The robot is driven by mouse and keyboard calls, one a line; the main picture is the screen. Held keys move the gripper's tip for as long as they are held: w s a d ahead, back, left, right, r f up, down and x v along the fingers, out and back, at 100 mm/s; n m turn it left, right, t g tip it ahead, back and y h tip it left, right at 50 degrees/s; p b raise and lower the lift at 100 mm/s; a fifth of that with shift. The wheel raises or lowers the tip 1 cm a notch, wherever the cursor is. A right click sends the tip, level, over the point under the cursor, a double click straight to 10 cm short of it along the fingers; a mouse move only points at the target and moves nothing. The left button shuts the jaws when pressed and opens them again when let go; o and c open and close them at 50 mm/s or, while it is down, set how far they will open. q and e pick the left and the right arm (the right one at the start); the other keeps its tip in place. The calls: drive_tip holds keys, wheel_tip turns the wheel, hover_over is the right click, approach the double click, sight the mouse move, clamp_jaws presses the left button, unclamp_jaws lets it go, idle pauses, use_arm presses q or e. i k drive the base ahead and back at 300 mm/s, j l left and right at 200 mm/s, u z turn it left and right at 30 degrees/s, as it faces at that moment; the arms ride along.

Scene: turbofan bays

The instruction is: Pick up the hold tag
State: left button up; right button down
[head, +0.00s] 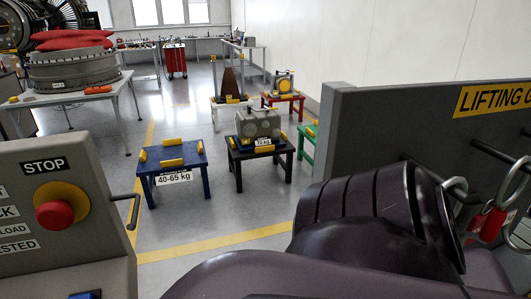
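I cannot make out a hold tag in the head view. Red and grey metal pieces (487,224) hang from rings on the board at the right edge; they look like lifting hardware, and part of them is cut off by the frame. A large dark part of my own arm fills the lower middle and right and hides what lies behind it. Neither of my grippers shows.
A grey console (65,160) with a red stop button (54,214) stands at left. A grey lifting-gear board (400,118) is at right. Beyond are a blue stand (173,161), a black stand (257,153) bearing a grey unit, and clear floor.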

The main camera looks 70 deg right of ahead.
sight(477, 221)
drive_tip(key=k+j, duration=0.5)
drive_tip(key=k+j+z, duration=0.1)
drive_tip(key=z, duration=3.25)
drive_tip(key=i+l, duration=0.15)
drive_tip(key=l, duration=0.2)
drive_tip(key=i+l+u, duration=0.15)
drive_tip(key=i+l, duration=0.2)
drive_tip(key=l, duration=0.3)
drive_tip(key=i+l+u, duration=0.1)
drive_tip(key=l, duration=0.25)
drive_tip(key=i+l, duration=0.2)
drive_tip(key=l, duration=0.15)
drive_tip(key=u, duration=0.05)
